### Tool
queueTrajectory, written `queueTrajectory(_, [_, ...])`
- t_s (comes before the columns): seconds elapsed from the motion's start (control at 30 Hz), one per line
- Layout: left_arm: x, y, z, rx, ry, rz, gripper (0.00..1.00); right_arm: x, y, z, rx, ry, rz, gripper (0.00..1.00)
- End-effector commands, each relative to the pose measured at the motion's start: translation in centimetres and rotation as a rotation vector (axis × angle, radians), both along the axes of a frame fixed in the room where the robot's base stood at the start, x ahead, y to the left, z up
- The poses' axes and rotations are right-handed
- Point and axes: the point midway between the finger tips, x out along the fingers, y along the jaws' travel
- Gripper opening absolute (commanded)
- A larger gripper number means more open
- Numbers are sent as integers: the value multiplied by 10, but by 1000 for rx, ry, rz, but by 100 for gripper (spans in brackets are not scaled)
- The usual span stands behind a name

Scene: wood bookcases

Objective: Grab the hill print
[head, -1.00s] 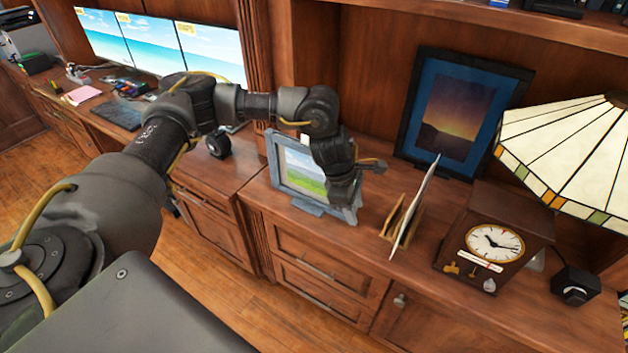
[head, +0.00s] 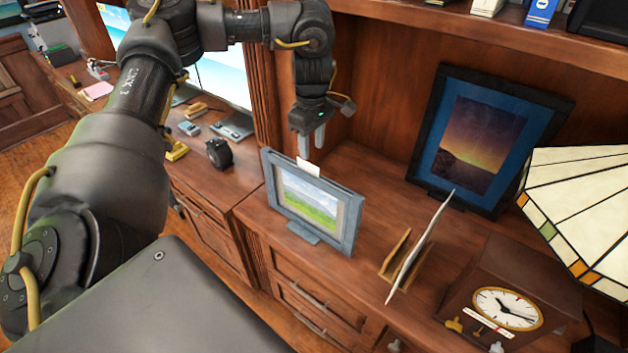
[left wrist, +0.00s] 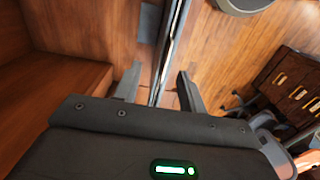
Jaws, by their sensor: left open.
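The hill print (head: 310,200) is a picture of green hills under a blue sky in a grey-blue frame. It stands upright on a small foot on the wooden cabinet top. My left gripper (head: 312,148) is above the top edge of the frame, fingers pointing down, open and empty. In the left wrist view the print (left wrist: 170,52) shows edge-on from above as a thin strip running between the two open fingers (left wrist: 159,72). The fingers look apart from it. My right gripper is not in view.
A larger dark-blue framed sunset picture (head: 486,138) leans at the back. A letter holder (head: 394,256), a wooden clock (head: 510,290) and a stained-glass lamp shade (head: 585,210) stand to the right. A small black device (head: 219,153) sits left of the print.

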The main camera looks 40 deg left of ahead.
Motion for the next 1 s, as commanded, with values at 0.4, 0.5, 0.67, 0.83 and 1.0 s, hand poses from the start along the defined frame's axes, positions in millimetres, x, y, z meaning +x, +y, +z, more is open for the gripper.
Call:
queueTrajectory(0.4, [-2,2,-47,-1,1,5,41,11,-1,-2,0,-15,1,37])
queueTrajectory(0.5, [-2,1,-48,-1,1,3,41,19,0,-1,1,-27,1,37])
queueTrajectory(0.67, [-6,0,-63,-2,5,3,41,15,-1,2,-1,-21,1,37])
queueTrajectory(0.83, [-9,0,-86,-2,4,3,41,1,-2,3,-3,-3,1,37])
queueTrajectory(1.0, [-9,0,-98,-1,2,2,41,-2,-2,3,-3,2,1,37])
